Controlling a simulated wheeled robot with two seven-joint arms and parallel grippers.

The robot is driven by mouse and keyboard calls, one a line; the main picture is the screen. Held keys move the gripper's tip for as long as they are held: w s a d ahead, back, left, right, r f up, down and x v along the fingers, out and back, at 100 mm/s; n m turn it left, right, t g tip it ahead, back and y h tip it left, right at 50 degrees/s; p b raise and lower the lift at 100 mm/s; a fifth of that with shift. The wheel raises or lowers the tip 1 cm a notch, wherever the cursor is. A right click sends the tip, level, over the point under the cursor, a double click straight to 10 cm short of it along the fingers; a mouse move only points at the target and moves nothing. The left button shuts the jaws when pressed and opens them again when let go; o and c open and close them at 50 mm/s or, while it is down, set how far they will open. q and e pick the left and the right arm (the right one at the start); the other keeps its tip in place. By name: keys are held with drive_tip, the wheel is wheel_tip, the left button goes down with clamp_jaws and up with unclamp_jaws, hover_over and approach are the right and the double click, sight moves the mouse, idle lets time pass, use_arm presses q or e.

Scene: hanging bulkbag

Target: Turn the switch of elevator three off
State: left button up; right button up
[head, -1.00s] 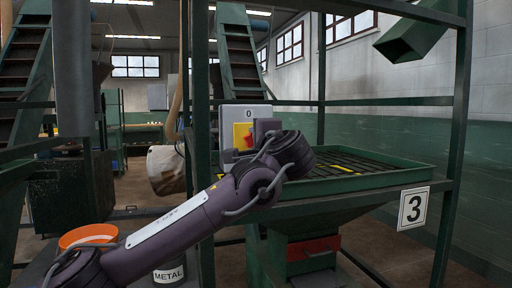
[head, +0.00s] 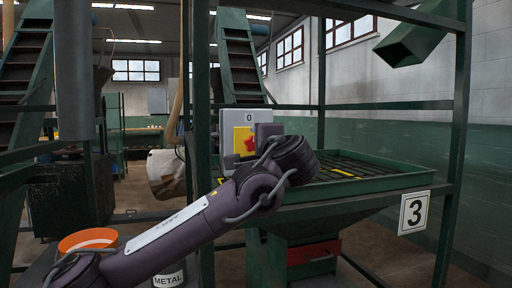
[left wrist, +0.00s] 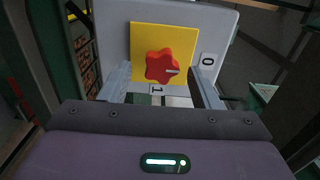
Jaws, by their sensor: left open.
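The switch box (head: 229,126) of elevator three is a grey box on a green post, with a yellow plate (head: 240,136) and a red star-shaped knob (head: 249,143). A "0" label is above the plate. In the left wrist view the red knob (left wrist: 163,66) has a white mark pointing right, toward the side of the "0" label (left wrist: 208,60). The "1" label (left wrist: 157,89) is below the knob. My left gripper (left wrist: 160,72) is open, its fingers apart on either side in front of the knob. Whether they touch it is unclear. My right gripper is not in view.
A sign "3" (head: 414,212) hangs on the green frame at right. A green hopper tray (head: 390,184) is behind my wrist. An orange-rimmed bucket (head: 88,240) and a METAL container (head: 169,276) stand low at left. Green posts flank the box.

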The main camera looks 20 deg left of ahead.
use_arm(q)
drive_tip(key=v, duration=0.7)
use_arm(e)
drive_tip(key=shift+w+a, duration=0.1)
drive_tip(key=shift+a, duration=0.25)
